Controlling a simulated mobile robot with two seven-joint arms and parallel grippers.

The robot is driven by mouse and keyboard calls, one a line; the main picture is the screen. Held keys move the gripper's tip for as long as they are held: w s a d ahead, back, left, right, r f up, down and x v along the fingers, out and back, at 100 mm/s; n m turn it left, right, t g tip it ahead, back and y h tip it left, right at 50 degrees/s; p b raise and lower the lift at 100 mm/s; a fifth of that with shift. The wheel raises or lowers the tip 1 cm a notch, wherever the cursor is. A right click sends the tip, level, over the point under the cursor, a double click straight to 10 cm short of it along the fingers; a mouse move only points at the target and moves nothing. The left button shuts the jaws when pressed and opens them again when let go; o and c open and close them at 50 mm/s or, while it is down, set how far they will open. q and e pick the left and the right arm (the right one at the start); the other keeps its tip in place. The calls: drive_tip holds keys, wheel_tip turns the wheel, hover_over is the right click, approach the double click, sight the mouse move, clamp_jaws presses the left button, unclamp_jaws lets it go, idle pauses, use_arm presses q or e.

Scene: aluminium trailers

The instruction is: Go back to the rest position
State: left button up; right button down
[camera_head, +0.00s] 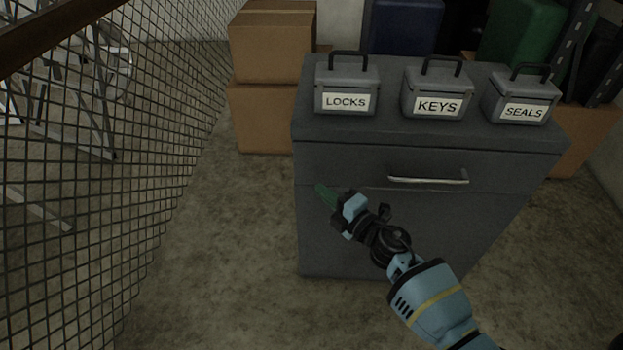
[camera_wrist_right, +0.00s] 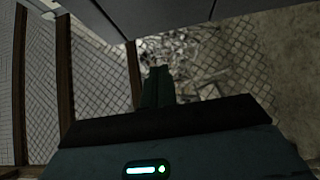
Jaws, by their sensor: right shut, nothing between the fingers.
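My right gripper (camera_head: 326,195) is in front of the left part of the dark grey cabinet (camera_head: 400,235) in the head view. Its green fingers are together with nothing between them, and they point to the upper left. My right arm comes in from the lower right. My left gripper does not show in either view.
Three grey boxes labelled LOCKS (camera_head: 346,92), KEYS (camera_head: 437,94) and SEALS (camera_head: 520,100) stand on the cabinet. A drawer handle (camera_head: 428,180) sticks out. A mesh fence (camera_head: 150,130) is at left, and cardboard boxes (camera_head: 272,45) are behind. Bare floor (camera_head: 220,250) lies between fence and cabinet.

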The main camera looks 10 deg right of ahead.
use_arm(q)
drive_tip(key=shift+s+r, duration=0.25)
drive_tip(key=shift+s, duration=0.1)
use_arm(e)
drive_tip(key=v, duration=0.3)
drive_tip(key=shift+s, duration=0.35)
